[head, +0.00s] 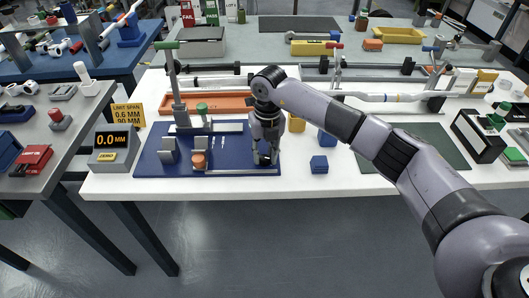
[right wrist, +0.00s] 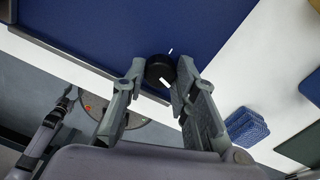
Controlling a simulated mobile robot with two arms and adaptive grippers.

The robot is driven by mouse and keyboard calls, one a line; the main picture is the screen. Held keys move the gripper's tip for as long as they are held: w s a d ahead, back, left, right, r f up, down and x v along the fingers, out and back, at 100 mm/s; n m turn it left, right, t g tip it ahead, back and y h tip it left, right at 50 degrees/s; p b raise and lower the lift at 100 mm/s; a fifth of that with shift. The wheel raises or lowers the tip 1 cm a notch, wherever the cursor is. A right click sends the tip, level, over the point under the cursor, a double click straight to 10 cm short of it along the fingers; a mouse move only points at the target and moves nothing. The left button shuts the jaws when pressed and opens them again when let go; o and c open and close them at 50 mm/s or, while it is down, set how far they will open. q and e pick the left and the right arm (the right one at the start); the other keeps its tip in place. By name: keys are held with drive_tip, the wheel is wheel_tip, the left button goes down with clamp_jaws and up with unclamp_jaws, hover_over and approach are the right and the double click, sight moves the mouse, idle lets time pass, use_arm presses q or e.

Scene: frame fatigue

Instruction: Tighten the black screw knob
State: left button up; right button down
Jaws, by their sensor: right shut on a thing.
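The black screw knob (right wrist: 160,69) is round and dark with a white mark, and sits at the edge of the blue base plate (head: 222,172). In the head view the knob (head: 265,159) is partly hidden by my right gripper (head: 264,152), which reaches down over the plate's right end. In the right wrist view my right gripper (right wrist: 158,82) has a finger on each side of the knob and is shut on it. A dark arm, apparently my left, shows small at the lower left of the right wrist view; its jaw state is unclear.
A display reading 0.0 MM (head: 116,147) is to the left. The table's front strip is clear.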

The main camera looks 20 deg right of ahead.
sight(266, 157)
drive_tip(key=shift+m, duration=1.2)
drive_tip(key=c, duration=1.3)
unclamp_jaws()
drive_tip(key=shift+r, duration=0.15)
drive_tip(key=r, duration=1.1)
drive_tip(key=shift+s+d+r, duration=0.1)
drive_tip(key=shift+d+r, duration=0.2)
drive_tip(key=shift+r, duration=0.1)
drive_tip(key=shift+f, duration=0.1)
